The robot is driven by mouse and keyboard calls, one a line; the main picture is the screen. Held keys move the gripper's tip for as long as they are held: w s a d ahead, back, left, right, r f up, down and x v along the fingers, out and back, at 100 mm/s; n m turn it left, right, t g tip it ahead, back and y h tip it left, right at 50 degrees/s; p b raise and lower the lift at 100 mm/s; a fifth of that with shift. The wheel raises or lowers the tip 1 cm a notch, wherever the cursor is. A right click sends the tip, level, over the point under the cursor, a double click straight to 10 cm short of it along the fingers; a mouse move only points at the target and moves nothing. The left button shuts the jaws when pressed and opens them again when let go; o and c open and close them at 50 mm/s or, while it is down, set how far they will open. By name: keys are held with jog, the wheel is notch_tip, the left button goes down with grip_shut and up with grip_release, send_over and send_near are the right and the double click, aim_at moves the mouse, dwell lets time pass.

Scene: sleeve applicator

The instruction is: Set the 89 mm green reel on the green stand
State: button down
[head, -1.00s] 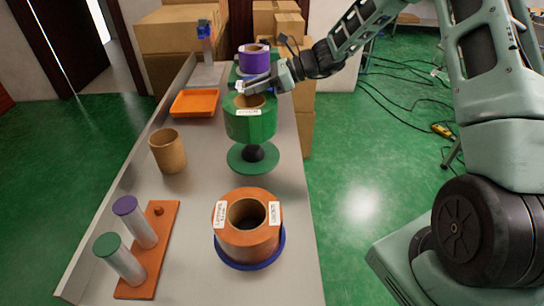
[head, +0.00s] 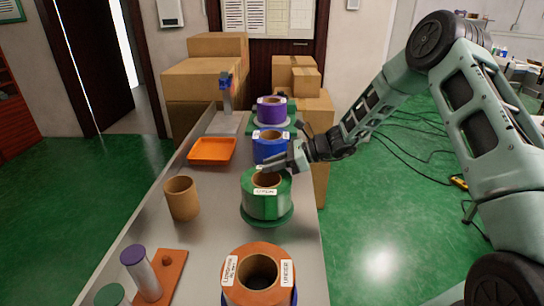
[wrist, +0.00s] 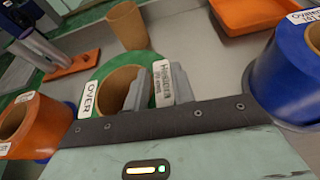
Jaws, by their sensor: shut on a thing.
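The green reel (head: 266,202), with a brown core and white labels, is upright over the green stand (head: 282,222). The stand's round plate shows as a rim just under the reel, and its dark post is hidden. I cannot tell whether a thin gap remains between reel and plate. My gripper (head: 268,168) is at the reel's top edge, shut on its wall. In the wrist view the gripper (wrist: 158,88) has one finger inside the core and one outside, with a label of the green reel (wrist: 108,72) between them.
A blue reel (head: 270,146) and a purple reel (head: 271,109) stand behind. An orange reel (head: 258,290) is in front. A cardboard tube (head: 182,198), an orange tray (head: 212,150) and an orange base with posts (head: 171,264) are on the left of the table (head: 205,245).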

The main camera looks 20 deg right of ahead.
jog(key=shift+f, duration=0.5)
jog(key=shift+f, duration=0.1)
jog(key=c, duration=1.6)
grip_release()
jog(key=shift+f, duration=0.2)
jog(key=o, duration=0.4)
jog(key=shift+o, duration=0.2)
